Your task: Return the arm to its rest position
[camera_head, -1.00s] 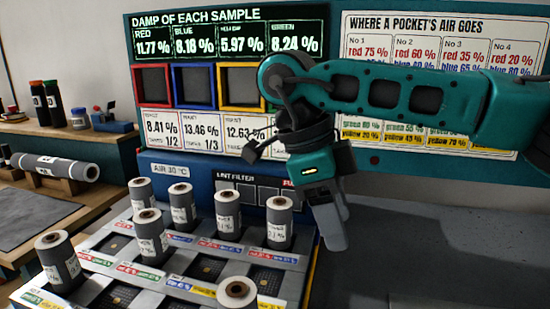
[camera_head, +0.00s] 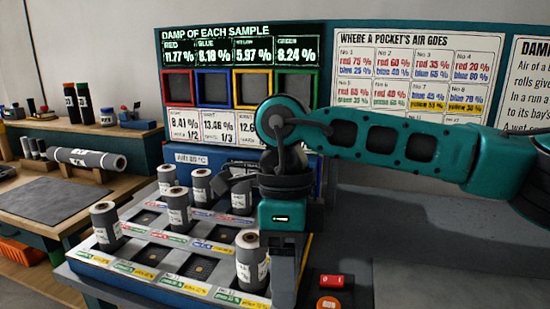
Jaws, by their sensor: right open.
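My right arm reaches in from the right, and its teal gripper (camera_head: 284,272) points down over the right edge of the pocket tray (camera_head: 150,262). Its grey fingers overlap in this view, and no roll shows between them. A grey roll (camera_head: 250,262) with a white label stands upright in the tray just left of the fingers. More upright rolls stand in the tray, among them one at the front left (camera_head: 105,228) and one at the back (camera_head: 167,180). The arm partly hides another roll near the tray's back right. My left gripper is out of view.
A damp display panel (camera_head: 240,65) and an air chart (camera_head: 420,70) stand behind. A red button (camera_head: 332,281) and an orange-red one (camera_head: 328,304) are right of the fingers. A side bench (camera_head: 45,195) with a lying roll is at left. The grey surface at right looks clear.

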